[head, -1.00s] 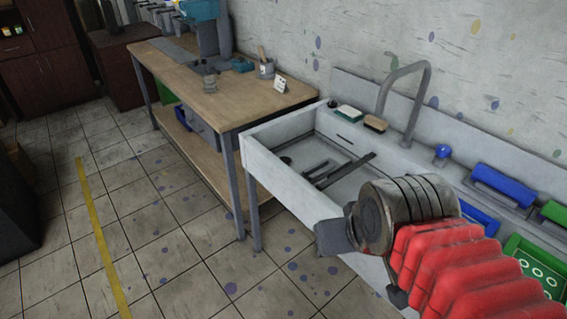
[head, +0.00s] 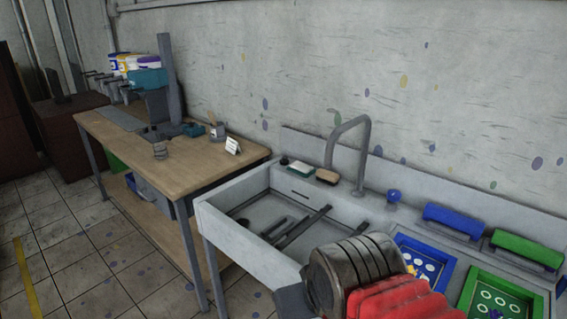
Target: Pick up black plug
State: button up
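A small black round piece, which looks like the black plug (head: 284,160), sits on the back rim of the grey sink (head: 222,205), left of a white-and-green sponge (head: 301,168). A dark round spot (head: 243,223), perhaps the drain, shows on the basin floor. My arm, with a grey wrist and red bellows, reaches in at the bottom, in front of the sink. A grey block at its end, likely part of my gripper (head: 291,300), shows at the sink's front.
Dark bars (head: 303,228) lie in the basin. A brush (head: 327,176) and a tall faucet (head: 348,150) stand at the back rim. Blue (head: 424,268) and green (head: 497,297) trays are at right. A wooden workbench (head: 185,168) stands left; the floor before it is clear.

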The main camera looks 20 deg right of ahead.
aim_at(282, 161)
jog(key=u, duration=0.6)
jog(key=i, duration=2.1)
jog(key=z, duration=0.5)
